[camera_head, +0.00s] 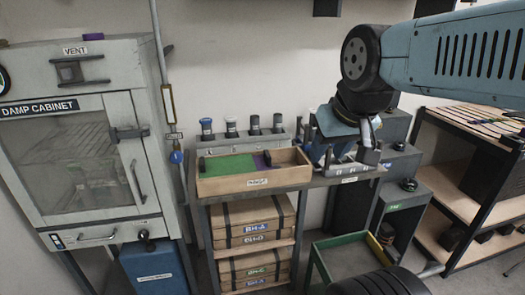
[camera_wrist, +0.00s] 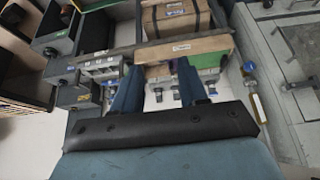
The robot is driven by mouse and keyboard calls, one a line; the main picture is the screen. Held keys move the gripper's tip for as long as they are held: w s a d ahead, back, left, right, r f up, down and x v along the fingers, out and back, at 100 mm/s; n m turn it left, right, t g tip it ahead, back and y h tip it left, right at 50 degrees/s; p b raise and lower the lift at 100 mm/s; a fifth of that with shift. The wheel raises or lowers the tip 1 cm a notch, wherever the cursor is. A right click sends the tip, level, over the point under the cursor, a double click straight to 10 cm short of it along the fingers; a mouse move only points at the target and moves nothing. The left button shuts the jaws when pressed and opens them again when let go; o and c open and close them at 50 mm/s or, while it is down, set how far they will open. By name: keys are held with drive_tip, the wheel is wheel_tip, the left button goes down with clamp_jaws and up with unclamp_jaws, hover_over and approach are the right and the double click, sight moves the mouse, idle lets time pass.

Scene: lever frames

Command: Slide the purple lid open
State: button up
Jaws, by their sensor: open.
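A shallow wooden box (camera_head: 252,182) stands on the bench in the head view, with a green panel (camera_head: 230,165) inside on the left. A narrow purple strip, apparently the purple lid (camera_head: 259,160), shows to the right of the green, beside a small black knob. My gripper (camera_head: 345,160) hangs to the right of the box over the bench, open and empty, apart from the lid. In the wrist view my gripper (camera_wrist: 159,65) shows its two blue fingers spread. The box (camera_wrist: 188,49) lies beyond them, partly hidden; I cannot make out the purple lid there.
A row of capped levers (camera_head: 231,127) stands behind the box. Wooden crates (camera_head: 254,221) are stacked below the bench. A damp cabinet (camera_head: 80,140) and a vertical pipe stand at left. Grey stepped boxes (camera_head: 398,165) and a shelf rack are at right. The floor in front holds a green frame.

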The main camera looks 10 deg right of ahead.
drive_tip(key=shift+w+a, duration=0.1)
drive_tip(key=shift+w, duration=0.05)
drive_tip(key=shift+o, duration=0.3)
drive_tip(key=shift+o, duration=0.8)
drive_tip(key=shift+w+r, duration=0.1)
drive_tip(key=o, duration=0.9)
drive_tip(key=w+n, duration=0.1)
drive_tip(key=w, duration=0.2)
drive_tip(key=w+r+n+g, duration=0.1)
drive_tip(key=w+n, duration=0.1)
drive_tip(key=w, duration=0.2)
drive_tip(key=w+r+n, duration=0.1)
drive_tip(key=w, duration=0.2)
drive_tip(key=shift+w+r+g, duration=0.15)
drive_tip(key=shift+w+g, duration=0.15)
drive_tip(key=shift+c, duration=0.2)
drive_tip(key=n+g+h, duration=0.4)
drive_tip(key=n+h, duration=0.1)
drive_tip(key=n, duration=0.9)
hover_over(267, 153)
drive_tip(key=a, duration=0.5)
wheel_tip(267, 153, down, 17)
drive_tip(key=shift+y, duration=0.3)
drive_tip(key=x, duration=1.3)
drive_tip(key=shift+d+f, duration=0.1)
drive_tip(key=shift+f, duration=0.1)
